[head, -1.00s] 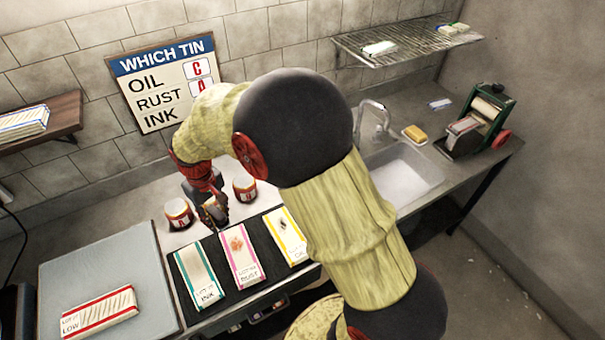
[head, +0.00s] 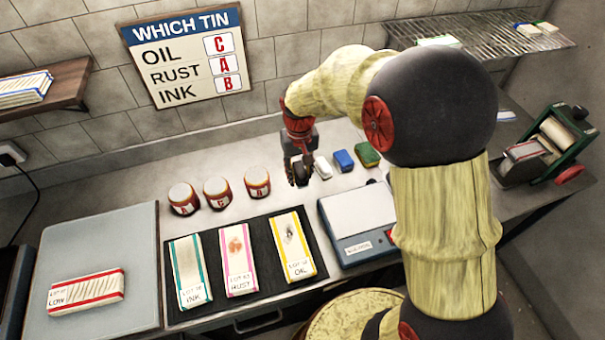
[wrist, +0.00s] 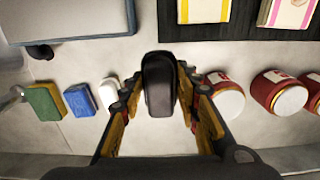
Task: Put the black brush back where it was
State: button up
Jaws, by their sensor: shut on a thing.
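My gripper (head: 300,178) is shut on the black brush (wrist: 158,85), which sits upright between the two fingers in the wrist view. I cannot tell whether the brush touches the counter.
Three red tins with pale lids, including one (head: 257,182), stand left of the gripper. A dark mat (head: 262,222) with three labelled cloths lies in front. A grey-blue device (head: 357,222) stands right of it. The wall sign (head: 185,55) hangs behind.

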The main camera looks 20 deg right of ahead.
jog(key=w+f, duration=0.2)
jog(key=w+d+f+b, duration=0.1)
jog(key=w+f, duration=0.1)
jog(key=w+d+f, duration=0.1)
jog(key=w+f, duration=0.1)
jog(key=shift+w+f+b, duration=0.1)
jog(key=shift+w+b, duration=0.2)
jog(key=shift+w+d+f, duration=0.1)
jog(key=shift+w+f, duration=0.15)
jog(key=shift+f, duration=0.15)
jog(key=shift+w+f+b, duration=0.15)
jog(key=shift+f+b, duration=0.3)
jog(key=shift+f, duration=1.15)
jog(key=shift+f, duration=0.15)
jog(key=o, duration=1.1)
